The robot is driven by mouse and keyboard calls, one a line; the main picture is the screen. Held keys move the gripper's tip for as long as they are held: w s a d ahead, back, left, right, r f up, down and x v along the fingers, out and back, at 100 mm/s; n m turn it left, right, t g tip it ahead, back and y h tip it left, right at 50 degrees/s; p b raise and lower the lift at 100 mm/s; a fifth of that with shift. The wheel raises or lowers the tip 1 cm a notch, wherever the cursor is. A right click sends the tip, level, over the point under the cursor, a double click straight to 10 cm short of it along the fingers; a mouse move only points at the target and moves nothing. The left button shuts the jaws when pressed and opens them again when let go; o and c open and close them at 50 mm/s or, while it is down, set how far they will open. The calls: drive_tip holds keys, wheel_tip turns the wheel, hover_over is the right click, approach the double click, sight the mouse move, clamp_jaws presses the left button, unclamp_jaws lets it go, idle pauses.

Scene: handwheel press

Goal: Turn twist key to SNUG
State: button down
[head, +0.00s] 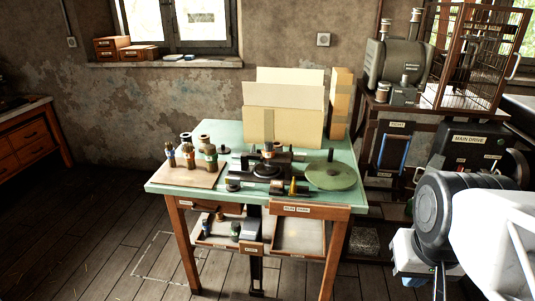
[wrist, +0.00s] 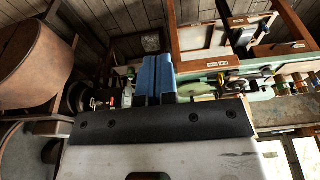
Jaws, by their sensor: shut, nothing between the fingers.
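A small handwheel press stands on the pale green table (head: 165,186) in the head view, with a dark round base (head: 267,170) and a copper-coloured part (head: 269,149) on top. I cannot pick out the twist key or a SNUG mark at this size. A flat green disc (head: 330,175) lies to the press's right. My gripper (wrist: 153,62) shows in the wrist view as two blue fingers, shut together and empty. My arm is at the right of the head view, well away from the press and touching nothing on the table.
Several bottles or spools (head: 188,154) stand on a wooden board (head: 187,174) at the table's left. Cardboard panels (head: 283,110) stand behind the press. Open drawers (head: 298,236) hang below the tabletop. A dark MAIN DRIVE unit (head: 470,142) and wire cage (head: 470,65) are at right.

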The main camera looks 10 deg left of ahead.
drive_tip(key=c, duration=1.3)
unclamp_jaws()
drive_tip(key=shift+w+r, duration=0.1)
drive_tip(key=shift+w, duration=0.15)
drive_tip(key=shift+o, duration=0.9)
drive_tip(key=shift+w+a+r, duration=0.15)
drive_tip(key=shift+w, duration=0.1)
drive_tip(key=w+a+r+n, duration=0.2)
drive_tip(key=w+a+n, duration=0.1)
drive_tip(key=w, duration=0.5)
drive_tip(key=w+a+r+n, duration=0.2)
drive_tip(key=w+a, duration=0.1)
drive_tip(key=w, duration=0.5)
drive_tip(key=n+g, duration=0.3)
drive_tip(key=n, duration=1)
hover_over(232, 178)
drive_tip(key=f, duration=1.2)
drive_tip(key=d+f, duration=0.1)
drive_tip(key=f, duration=0.6)
drive_tip(key=shift+f, duration=0.1)
drive_tip(key=shift+w+a+f, duration=0.1)
drive_tip(key=shift+a+f, duration=0.2)
drive_tip(key=shift+a, duration=0.15)
